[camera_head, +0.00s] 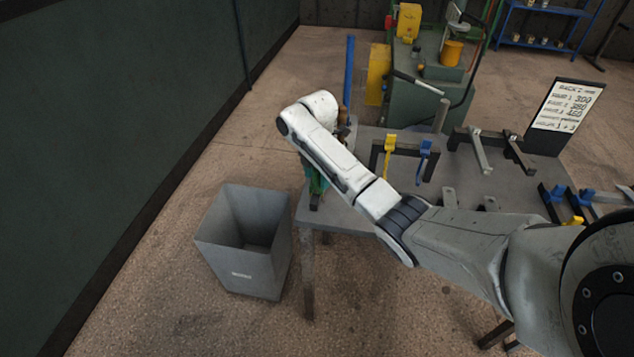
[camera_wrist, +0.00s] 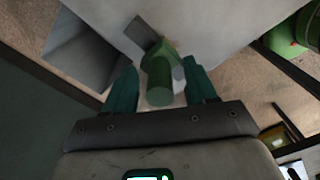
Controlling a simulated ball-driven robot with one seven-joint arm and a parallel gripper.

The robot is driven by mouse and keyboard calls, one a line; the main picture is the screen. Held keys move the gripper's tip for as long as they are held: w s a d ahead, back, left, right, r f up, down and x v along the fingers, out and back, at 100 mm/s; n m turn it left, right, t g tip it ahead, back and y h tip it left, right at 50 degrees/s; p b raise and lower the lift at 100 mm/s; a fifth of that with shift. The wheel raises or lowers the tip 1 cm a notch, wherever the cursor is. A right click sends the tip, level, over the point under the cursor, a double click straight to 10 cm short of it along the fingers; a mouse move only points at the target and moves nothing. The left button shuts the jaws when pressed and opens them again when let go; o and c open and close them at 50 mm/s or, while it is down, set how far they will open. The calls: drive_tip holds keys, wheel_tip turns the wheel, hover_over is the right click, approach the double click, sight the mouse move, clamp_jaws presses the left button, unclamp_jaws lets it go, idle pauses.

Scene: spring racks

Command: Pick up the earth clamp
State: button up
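In the wrist view, a green thing with a rounded grip and grey flat parts, which looks like the earth clamp (camera_wrist: 158,82), lies between the two teal fingers of my gripper (camera_wrist: 161,68). Gaps show on both sides of its grip, so the fingers are open and apart from it. In the head view, my gripper (camera_head: 317,186) points down at the left edge of the grey table (camera_head: 345,218). My arm hides most of it there, and the clamp cannot be told apart from the fingers.
A grey open bin (camera_head: 243,270) stands on the floor left of the table. Racks with yellow (camera_head: 389,145) and blue (camera_head: 424,150) hooks stand on the table. A sign board (camera_head: 562,118) is at its back right. A green machine (camera_head: 425,90) stands behind.

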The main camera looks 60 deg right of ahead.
drive_tip(key=c, duration=1)
drive_tip(key=shift+o, duration=0.2)
drive_tip(key=shift+r, duration=0.1)
drive_tip(key=shift+r, duration=0.5)
drive_tip(key=r, duration=0.1)
drive_tip(key=s+r, duration=0.1)
drive_tip(key=r, duration=0.1)
drive_tip(key=s+r, duration=0.1)
drive_tip(key=r, duration=0.1)
drive_tip(key=shift+s+a+r+p, duration=0.1)
drive_tip(key=shift+a+r+p, duration=0.1)
drive_tip(key=shift+p, duration=0.1)
drive_tip(key=s+a+r+p, duration=0.2)
drive_tip(key=s+r+p, duration=0.3)
drive_tip(key=s, duration=0.6)
drive_tip(key=shift+s+r+p, duration=0.25)
drive_tip(key=shift+r+p, duration=0.1)
drive_tip(key=shift+r, duration=0.35)
drive_tip(key=shift+a, duration=0.1)
